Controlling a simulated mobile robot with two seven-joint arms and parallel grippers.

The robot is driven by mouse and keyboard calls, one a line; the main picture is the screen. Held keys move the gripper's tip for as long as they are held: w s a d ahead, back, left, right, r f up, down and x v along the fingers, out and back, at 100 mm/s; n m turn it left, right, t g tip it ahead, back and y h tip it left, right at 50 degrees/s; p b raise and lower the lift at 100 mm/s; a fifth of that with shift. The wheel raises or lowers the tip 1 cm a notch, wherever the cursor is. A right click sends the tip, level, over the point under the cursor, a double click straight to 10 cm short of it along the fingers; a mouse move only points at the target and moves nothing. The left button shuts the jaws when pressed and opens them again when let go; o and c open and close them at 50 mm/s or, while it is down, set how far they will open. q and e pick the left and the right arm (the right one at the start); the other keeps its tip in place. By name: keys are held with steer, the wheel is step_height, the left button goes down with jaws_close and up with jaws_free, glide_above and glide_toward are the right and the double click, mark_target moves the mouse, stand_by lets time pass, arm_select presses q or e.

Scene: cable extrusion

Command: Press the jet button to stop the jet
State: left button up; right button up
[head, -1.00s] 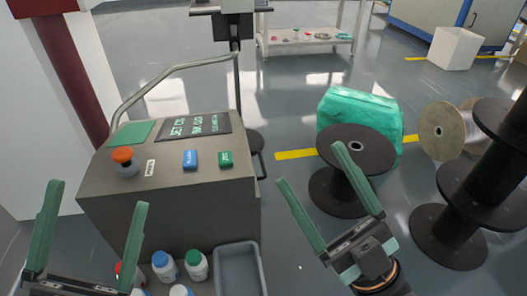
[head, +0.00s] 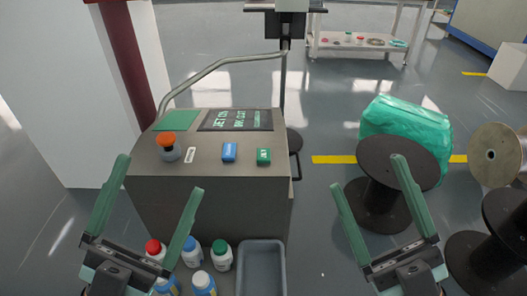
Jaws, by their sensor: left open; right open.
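A grey console (head: 170,195) stands left of centre. Its sloped top carries an orange-red mushroom button (head: 167,141) on a grey base, a blue button (head: 229,152) and a green button (head: 264,156). The small lettering on the green button seems to read "JET", but it is hard to tell. A dark display (head: 236,120) behind them shows green text whose top line seems to read "JET ON". My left gripper (head: 159,177) is open and empty in front of the console. My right gripper (head: 368,174) is open and empty, to the right of the console. Neither appears to touch a button.
Several bottles with red, blue and green caps (head: 221,246) and a grey bin (head: 262,270) sit below the console front. A black spool (head: 378,160) and a green wrapped bundle (head: 432,130) stand at right. A bent metal rail (head: 215,66) rises behind the console.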

jaws_close()
stand_by(0.4)
stand_by(1.1)
